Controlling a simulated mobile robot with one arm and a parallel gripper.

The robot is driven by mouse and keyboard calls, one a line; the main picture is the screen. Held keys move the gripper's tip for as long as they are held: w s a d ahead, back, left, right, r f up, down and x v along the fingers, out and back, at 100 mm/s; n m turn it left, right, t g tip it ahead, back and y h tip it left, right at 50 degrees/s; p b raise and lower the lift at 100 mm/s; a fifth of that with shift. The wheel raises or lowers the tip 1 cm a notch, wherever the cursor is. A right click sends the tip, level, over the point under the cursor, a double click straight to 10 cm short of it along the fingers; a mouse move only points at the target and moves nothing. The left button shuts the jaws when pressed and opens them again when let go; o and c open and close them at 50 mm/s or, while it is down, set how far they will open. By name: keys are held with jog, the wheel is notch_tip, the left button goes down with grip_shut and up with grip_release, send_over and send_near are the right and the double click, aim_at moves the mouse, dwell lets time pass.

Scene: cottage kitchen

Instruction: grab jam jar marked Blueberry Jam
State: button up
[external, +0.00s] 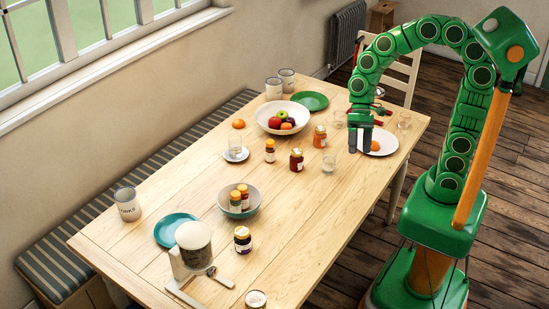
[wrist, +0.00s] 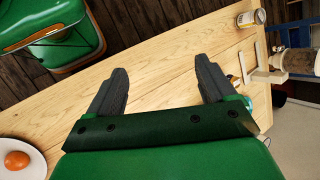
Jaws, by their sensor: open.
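Several small jars stand on the wooden table in the external view; their labels are too small to read. A dark purple jar (external: 242,240) stands near the front, right of a white paper-wrapped roll or canister. A dark red jar (external: 296,160), an orange jar (external: 320,137) and another dark jar (external: 270,151) stand mid-table. I cannot tell by label which is Blueberry Jam. My gripper (external: 360,140) hangs above the far right part of the table, apart from the jars. In the wrist view my gripper (wrist: 160,63) is open and empty over bare wood.
A white plate (external: 385,145) with an orange item lies beside my gripper, with glasses (external: 329,163) nearby. A fruit bowl (external: 266,122), a green plate (external: 311,101), a teal plate (external: 166,233) and a white stand (external: 180,285) are also there. The table's right front is mostly bare.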

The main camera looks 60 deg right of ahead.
jog(key=w+a+f+m+g+y, duration=0.1)
jog(key=w+a+m+y, duration=0.1)
jog(key=w+a, duration=0.3)
jog(key=w+a+f+m+y, duration=0.1)
jog(key=w+a, duration=0.1)
jog(key=a, duration=0.5)
jog(key=m+t+y, duration=0.1)
jog(key=m+y, duration=0.3)
jog(key=m, duration=0.4)
send_over(244, 228)
jog(key=s+d, duration=0.5)
jog(key=d, duration=0.3)
notch_tip(244, 228, down, 10)
jog(key=w+a+f+m, duration=0.1)
jog(key=f, duration=0.2)
jog(key=w+a+f+m+t, duration=0.1)
jog(key=w+f, duration=0.1)
jog(key=f, duration=0.1)
jog(key=w+a+f+m+t, duration=0.1)
jog(key=w+f+m, duration=0.1)
jog(key=f, duration=0.1)
jog(key=shift+w+a+f+y, duration=0.25)
jog(key=shift+f+y, duration=0.1)
jog(key=shift+y, duration=0.05)
jog(key=shift+f+x, duration=0.15)
jog(key=shift+x, duration=1.75)
jog(key=shift+f+x, duration=0.15)
jog(key=shift+x, duration=1.8)
jog(key=shift+d, duration=0.1)
jog(key=c, duration=1.4)
